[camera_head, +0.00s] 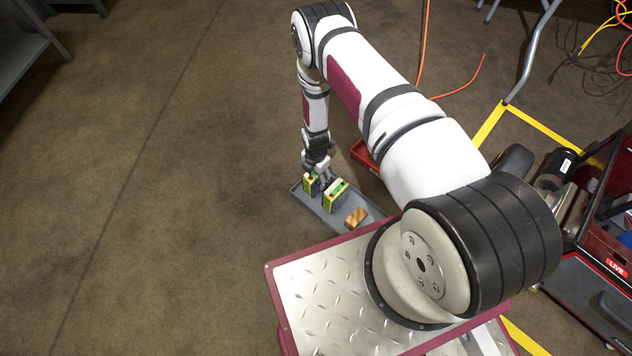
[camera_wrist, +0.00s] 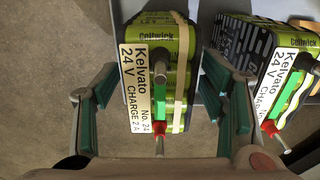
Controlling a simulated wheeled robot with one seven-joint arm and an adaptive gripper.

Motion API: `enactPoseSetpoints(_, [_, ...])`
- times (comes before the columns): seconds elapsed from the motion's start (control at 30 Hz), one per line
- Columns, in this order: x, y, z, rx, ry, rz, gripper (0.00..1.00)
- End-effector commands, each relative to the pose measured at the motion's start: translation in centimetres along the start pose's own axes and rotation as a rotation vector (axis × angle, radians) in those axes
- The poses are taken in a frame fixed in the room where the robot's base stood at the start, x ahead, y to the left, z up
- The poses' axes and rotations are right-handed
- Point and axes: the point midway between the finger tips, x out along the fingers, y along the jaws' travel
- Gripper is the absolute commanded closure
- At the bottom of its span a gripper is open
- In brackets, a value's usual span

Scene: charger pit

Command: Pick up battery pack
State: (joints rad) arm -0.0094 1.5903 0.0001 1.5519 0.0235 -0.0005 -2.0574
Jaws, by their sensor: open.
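A green battery pack (camera_wrist: 172,60) with a white label reading "Kelvato 24 V CHARGE 2A" shows in the wrist view. A metal rod with a red end and a pale strap run along it. My gripper (camera_wrist: 160,85) is open, with teal-padded fingers on the pack's left and right. Gaps show on both sides. In the head view this pack (camera_head: 311,184) lies at the far end of a grey tray (camera_head: 306,203), under my gripper (camera_head: 321,170). A second, similar pack (camera_head: 336,196) stands to its right, and shows close beside the right finger in the wrist view (camera_wrist: 270,60).
A brown block (camera_head: 356,217) lies at the tray's near end. A red tray (camera_head: 363,154) is on the floor behind. Orange cable (camera_head: 462,88), yellow floor tape (camera_head: 490,124) and a red case (camera_head: 606,250) are to the right.

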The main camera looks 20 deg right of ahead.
Motion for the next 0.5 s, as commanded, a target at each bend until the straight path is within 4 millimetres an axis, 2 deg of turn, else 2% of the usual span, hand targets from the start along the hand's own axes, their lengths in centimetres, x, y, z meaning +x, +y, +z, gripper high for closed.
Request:
enactPoseSetpoints(0.03, [0.97,-0.05,0.04,0.001,0.0,0.0,0.35])
enactPoseSetpoints(0.1, [1.49,-0.07,0.03,0.001,0.0,-0.001,0.35])
enactPoseSetpoints(0.4, [1.65,-0.02,0.07,0.001,0.0,0.0,0.35])
enactPoseSetpoints(0.43, [1.65,-0.02,0.06,0.001,0.0,0.0,0.4])
enactPoseSetpoints(0.5, [1.65,-0.02,0.07,0.001,0.0,0.0,0.55])
